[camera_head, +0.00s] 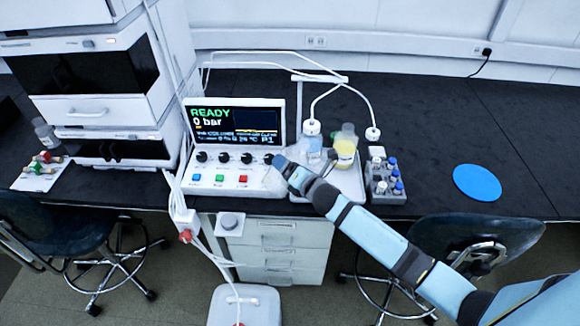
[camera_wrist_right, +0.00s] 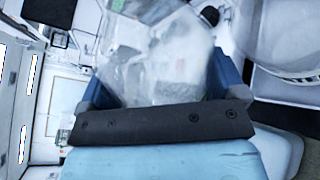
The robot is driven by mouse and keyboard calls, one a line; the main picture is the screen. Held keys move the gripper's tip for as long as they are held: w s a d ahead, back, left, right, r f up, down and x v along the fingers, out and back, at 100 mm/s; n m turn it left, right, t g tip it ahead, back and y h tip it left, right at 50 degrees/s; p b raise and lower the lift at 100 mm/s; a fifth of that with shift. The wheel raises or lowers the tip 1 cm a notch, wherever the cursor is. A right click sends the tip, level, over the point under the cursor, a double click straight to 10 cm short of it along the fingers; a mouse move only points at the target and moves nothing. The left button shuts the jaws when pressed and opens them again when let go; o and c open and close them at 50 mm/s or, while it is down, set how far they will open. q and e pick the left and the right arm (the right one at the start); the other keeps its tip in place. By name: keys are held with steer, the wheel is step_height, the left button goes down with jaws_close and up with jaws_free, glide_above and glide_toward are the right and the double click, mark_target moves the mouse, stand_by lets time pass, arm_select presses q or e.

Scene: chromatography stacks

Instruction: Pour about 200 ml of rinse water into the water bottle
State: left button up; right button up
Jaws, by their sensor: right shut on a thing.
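My right gripper (camera_head: 279,170) reaches in from the right and is at the front of the control panel. It is shut on a clear, see-through vessel (camera_head: 270,180), faint against the white panel. In the right wrist view the vessel (camera_wrist_right: 165,60) sits between the blue fingers (camera_wrist_right: 165,88); its fill level cannot be read. Right of the gripper, on a pale tray (camera_head: 352,185), stand a bottle with pale blue contents (camera_head: 314,148) under a white tubed cap, and a bottle with yellow contents (camera_head: 345,150). I cannot read which is the water bottle. My left gripper is out of view.
The control panel (camera_head: 235,177) shows READY and 0 bar. A white tubed cap (camera_head: 373,133) is right of the yellow bottle. A grey vial rack (camera_head: 385,185) stands farther right, then a blue disc (camera_head: 477,183). Instrument stacks (camera_head: 100,100) rise at left. The right bench is mostly clear.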

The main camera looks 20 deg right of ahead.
steer(key=shift+f+m, duration=0.35)
steer(key=shift+m, duration=0.05)
steer(key=shift+a, duration=0.1)
steer(key=shift+r+m+y+p, duration=0.2)
steer(key=shift+m+y+p, duration=0.1)
steer(key=shift+p, duration=0.2)
steer(key=shift+f, duration=0.1)
steer(key=shift+m, duration=0.3)
steer(key=shift+a+r+m+p, duration=0.1)
steer(key=shift+r+m+p, duration=0.3)
steer(key=shift+p, duration=0.45)
